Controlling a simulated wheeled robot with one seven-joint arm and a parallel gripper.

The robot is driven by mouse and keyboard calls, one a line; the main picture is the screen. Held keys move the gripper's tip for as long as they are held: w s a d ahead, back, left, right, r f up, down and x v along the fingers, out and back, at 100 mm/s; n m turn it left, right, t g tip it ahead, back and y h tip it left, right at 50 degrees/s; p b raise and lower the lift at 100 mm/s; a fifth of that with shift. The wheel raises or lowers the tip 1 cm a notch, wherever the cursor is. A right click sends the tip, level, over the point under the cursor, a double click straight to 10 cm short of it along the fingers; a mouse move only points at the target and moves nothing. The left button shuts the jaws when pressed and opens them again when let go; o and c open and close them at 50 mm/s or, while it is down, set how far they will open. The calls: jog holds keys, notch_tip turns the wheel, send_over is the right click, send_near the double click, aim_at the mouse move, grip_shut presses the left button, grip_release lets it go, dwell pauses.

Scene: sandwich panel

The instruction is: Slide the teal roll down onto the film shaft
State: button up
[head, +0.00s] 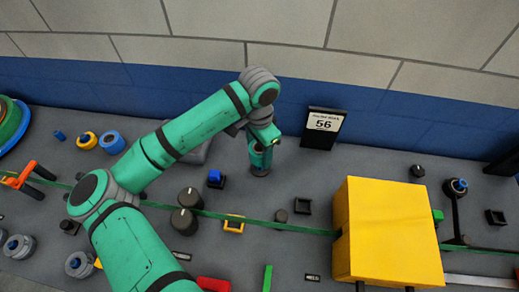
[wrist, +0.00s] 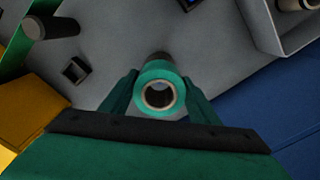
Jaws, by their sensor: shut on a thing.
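The teal roll (wrist: 160,72) is a short ring with a pale inner core, held between the two fingers of my gripper (wrist: 158,98) in the wrist view. In the head view my gripper (head: 263,146) points down with the roll (head: 260,157) at its tip. A round grey base (head: 260,172) shows directly below the roll in the head view, close under it. The film shaft itself cannot be made out. The roll's hole looks dark grey inside, and I cannot tell whether a shaft is in it.
A black display reading 56 (head: 323,127) stands to the right of my gripper. A blue button (head: 215,177) is to the left. A big yellow box (head: 390,232) stands at the right, with a green strip (head: 290,228) running across the panel. A blue wall is behind.

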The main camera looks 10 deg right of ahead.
jog(key=shift+f, duration=0.75)
jog(key=shift+f, duration=0.2)
jog(key=shift+f, duration=0.2)
dwell(0.4)
jog(key=shift+w+f, duration=0.1)
jog(key=shift+f, duration=1.85)
jog(key=o, duration=1.2)
